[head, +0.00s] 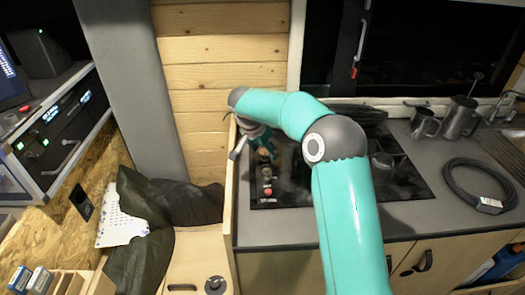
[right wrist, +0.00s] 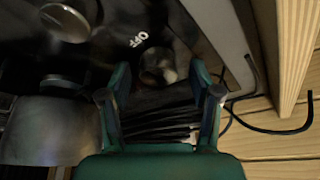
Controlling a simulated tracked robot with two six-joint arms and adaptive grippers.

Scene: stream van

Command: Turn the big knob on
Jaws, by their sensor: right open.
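My right gripper (head: 260,147) reaches over the left end of the black cooktop (head: 405,178), by a row of controls. In the right wrist view my right gripper (right wrist: 161,78) is open, its two teal fingers spread on either side of a round knob (right wrist: 157,64). The fingers look apart from it, with a gap on each side. A white OFF label (right wrist: 138,40) is printed beside this knob. I cannot tell whether this knob is the big one, or its exact setting. My left gripper is not in view.
A wooden panel (head: 230,180) stands close to the left of the gripper. Other round metal parts, one upper (right wrist: 65,22) and one lower (right wrist: 61,82), lie left of the fingers. Dark cables (right wrist: 160,125) run below. Metal mugs (head: 457,118) and a coiled cable (head: 455,195) sit far right.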

